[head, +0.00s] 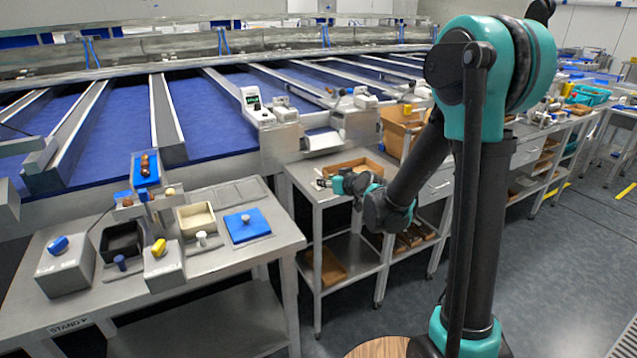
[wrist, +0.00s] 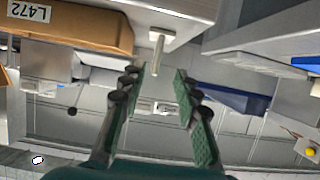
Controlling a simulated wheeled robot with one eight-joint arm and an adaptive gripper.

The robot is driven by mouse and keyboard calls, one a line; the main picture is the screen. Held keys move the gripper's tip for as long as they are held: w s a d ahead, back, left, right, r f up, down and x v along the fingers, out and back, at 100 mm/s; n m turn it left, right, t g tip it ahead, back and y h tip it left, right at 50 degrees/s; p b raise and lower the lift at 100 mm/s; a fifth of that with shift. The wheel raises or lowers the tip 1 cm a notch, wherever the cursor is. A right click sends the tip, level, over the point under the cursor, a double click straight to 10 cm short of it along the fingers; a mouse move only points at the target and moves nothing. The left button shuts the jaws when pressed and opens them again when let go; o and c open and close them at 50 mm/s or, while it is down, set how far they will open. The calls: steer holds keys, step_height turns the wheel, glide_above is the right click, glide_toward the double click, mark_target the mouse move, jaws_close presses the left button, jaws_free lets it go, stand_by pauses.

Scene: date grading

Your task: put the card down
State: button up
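In the wrist view my gripper (wrist: 161,72) shows two green-padded fingers standing apart with a visible gap. I see nothing clearly held between them. A pale narrow upright piece (wrist: 157,55) with a wider light end shows just beyond the fingertips; I cannot tell whether it is the card or a fitting. In the head view my gripper (head: 322,183) is low over the left part of the grey side table (head: 306,187), in front of a shallow brown tray (head: 362,166). It is too small there to show a card. I cannot pick out the card with certainty.
A labelled brown box (wrist: 75,28) shows in the wrist view.

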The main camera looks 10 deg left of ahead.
steer(key=shift+x, duration=4.1)
steer(key=shift+w+d, duration=0.15)
steer(key=shift+d, duration=0.05)
jaws_close()
